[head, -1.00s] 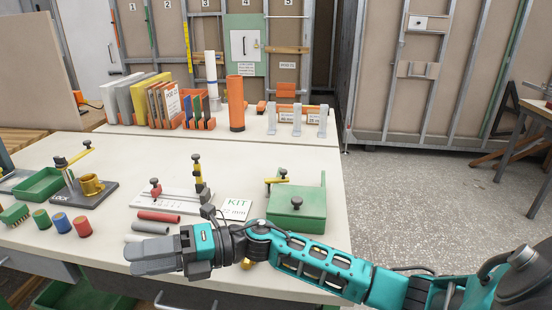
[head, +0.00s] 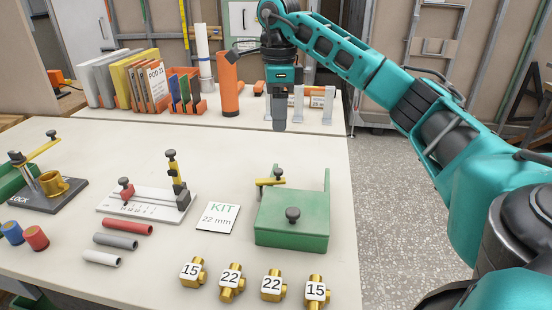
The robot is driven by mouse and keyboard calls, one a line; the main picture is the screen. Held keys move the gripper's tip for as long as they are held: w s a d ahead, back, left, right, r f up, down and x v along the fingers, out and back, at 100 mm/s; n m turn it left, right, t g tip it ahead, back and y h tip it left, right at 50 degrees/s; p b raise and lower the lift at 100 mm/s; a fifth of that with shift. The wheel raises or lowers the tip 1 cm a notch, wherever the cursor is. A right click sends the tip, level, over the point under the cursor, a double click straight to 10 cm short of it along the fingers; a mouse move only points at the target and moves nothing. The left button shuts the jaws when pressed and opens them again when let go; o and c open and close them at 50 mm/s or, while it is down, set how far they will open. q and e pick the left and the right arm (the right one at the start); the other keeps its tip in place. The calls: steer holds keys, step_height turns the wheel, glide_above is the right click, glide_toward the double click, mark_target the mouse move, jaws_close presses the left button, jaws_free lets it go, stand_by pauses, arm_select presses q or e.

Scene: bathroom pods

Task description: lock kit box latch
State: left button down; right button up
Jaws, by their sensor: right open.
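The green kit box (head: 291,228) stands on the bench right of centre, with a black knob on its top. A thin green upright part rises at the back right corner. My right gripper (head: 279,125) points straight down above and behind the box, apart from it. Its fingers are seen edge-on and overlap; it is open and nothing shows in it. My left gripper is not in view.
A KIT 22 mm card (head: 217,217) lies left of the box. Several brass fittings (head: 232,283) marked 15 and 22 stand in front. A white jig (head: 147,203) and three tube pieces (head: 115,241) are further left. An orange cylinder (head: 229,85) stands behind.

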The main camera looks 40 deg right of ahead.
steer(key=b, duration=0.3)
glide_above(278, 170)
step_height(278, 170, down, 5)
steer(key=shift+s+f, duration=0.1)
steer(key=shift+f, duration=0.05)
step_height(278, 170, down, 7)
steer(key=shift+r, duration=0.2)
steer(key=shift+f, duration=0.4)
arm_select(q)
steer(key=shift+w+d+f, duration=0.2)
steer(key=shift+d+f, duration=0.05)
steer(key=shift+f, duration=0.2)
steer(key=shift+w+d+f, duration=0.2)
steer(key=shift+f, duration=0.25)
arm_select(e)
jaws_close()
